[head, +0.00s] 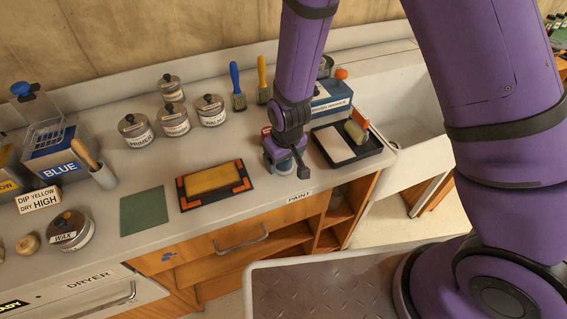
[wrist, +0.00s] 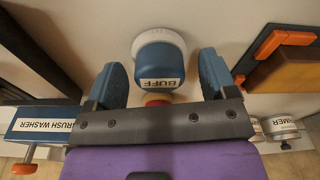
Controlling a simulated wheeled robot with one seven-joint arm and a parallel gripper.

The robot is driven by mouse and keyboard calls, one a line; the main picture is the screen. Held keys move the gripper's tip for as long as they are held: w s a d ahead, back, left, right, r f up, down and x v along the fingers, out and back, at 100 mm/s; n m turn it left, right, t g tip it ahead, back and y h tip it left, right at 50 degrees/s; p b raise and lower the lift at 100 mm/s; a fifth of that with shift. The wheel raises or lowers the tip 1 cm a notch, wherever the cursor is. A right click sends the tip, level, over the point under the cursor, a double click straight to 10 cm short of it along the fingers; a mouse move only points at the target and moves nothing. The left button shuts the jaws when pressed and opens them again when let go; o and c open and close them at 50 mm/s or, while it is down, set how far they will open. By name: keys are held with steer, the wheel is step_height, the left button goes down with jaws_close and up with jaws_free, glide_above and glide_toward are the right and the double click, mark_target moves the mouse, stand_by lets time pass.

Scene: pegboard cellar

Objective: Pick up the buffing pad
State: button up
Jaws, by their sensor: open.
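The buffing pad (wrist: 158,55) shows in the wrist view as a rounded blue body labelled BUFF on a round white base, with a red part toward my gripper. It stands on the counter, between and just beyond my fingertips. My gripper (wrist: 161,62) is open, with a blue finger on each side of the pad and nothing held.
A black tray (head: 372,151) with a roller and the blue brush washer (head: 332,100) stand close on the right. A yellow block in an orange-cornered frame (head: 213,184) lies to the left, beside a green sheet (head: 143,211). Lidded tins (head: 211,110) and brushes stand behind.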

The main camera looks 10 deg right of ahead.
steer(key=shift+f, duration=0.2)
steer(key=c, duration=1)
steer(key=shift+r, duration=0.15)
